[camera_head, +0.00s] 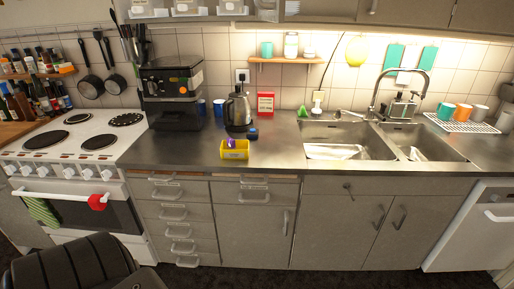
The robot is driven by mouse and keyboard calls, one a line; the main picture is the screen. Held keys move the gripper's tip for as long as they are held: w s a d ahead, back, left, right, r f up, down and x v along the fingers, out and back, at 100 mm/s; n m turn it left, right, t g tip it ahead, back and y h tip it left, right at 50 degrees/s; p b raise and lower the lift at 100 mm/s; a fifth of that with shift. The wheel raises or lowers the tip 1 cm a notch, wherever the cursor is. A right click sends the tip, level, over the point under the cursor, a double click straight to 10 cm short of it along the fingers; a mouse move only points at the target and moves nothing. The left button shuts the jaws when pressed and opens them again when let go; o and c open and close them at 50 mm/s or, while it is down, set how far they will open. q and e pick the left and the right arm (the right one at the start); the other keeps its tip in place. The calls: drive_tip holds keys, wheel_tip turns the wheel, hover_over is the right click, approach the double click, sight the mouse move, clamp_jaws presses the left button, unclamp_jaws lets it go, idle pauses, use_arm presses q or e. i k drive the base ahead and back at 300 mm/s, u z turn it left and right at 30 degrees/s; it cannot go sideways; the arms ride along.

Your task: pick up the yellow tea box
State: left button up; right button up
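A small yellow box (235,155) sits on the steel countertop (190,152), close to its front edge and left of the sink. Something purple and white shows at its top; it is too small to tell what. The box stands in front of a dark kettle (237,112), and a small dark-and-blue object (253,134) lies just behind it to the right. Neither of my grippers is in view.
A coffee machine (172,92) and blue cups stand behind left; a red box (265,104) stands at the wall. The double sink (347,142) is to the right, the stove (75,138) to the left. A black chair (82,268) is at lower left.

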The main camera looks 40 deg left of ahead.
sight(242, 152)
drive_tip(key=z, duration=0.05)
drive_tip(key=i, duration=1.05)
drive_tip(key=u, duration=1.05)
drive_tip(key=i, duration=0.85)
drive_tip(key=u, duration=1)
